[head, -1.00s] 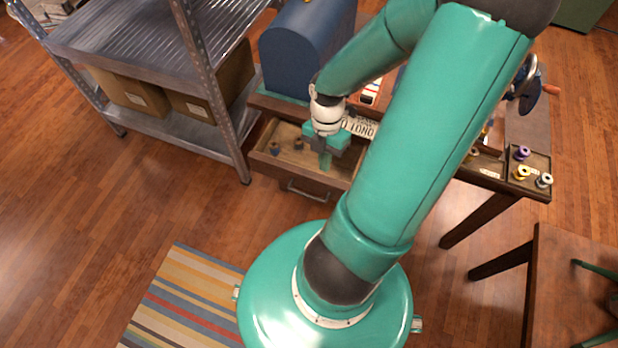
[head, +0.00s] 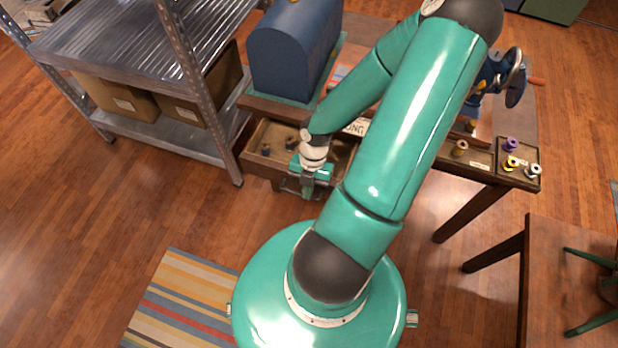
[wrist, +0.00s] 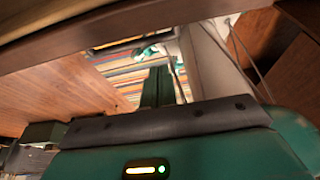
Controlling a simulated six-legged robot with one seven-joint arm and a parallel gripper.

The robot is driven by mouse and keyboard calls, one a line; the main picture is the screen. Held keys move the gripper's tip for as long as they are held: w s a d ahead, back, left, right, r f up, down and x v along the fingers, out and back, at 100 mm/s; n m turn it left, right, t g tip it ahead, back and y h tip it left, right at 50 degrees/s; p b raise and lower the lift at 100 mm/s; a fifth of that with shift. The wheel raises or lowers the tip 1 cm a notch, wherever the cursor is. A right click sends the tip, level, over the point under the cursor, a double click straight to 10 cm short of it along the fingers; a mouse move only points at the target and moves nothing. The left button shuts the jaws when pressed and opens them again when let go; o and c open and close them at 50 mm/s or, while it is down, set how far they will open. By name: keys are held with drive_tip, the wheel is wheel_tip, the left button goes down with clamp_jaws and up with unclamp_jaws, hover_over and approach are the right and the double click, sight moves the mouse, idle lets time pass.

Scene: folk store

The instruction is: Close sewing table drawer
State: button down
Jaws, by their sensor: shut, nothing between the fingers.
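The sewing table drawer (head: 262,172) is pulled out from under the left part of the wooden table, with small spools lying inside. Its front carries a metal handle, partly hidden by my gripper. My gripper (head: 308,190) is at the drawer front, close to the handle; I cannot tell whether it touches. In the wrist view the gripper's fingers (wrist: 157,88) are together with nothing between them, and a wooden edge of the drawer (wrist: 130,30) crosses above them.
A blue box-shaped case (head: 290,55) stands on the table above the drawer. A metal shelf (head: 130,60) with cardboard boxes is close on the left. A spool tray (head: 520,172) sits at the table's right end. A striped rug (head: 180,300) lies on the open floor in front.

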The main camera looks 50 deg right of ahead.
drive_tip(key=d, duration=0.2)
drive_tip(key=w+d, duration=0.1)
drive_tip(key=shift+w+d+r, duration=0.15)
drive_tip(key=shift+w+d, duration=0.05)
drive_tip(key=shift+d, duration=0.2)
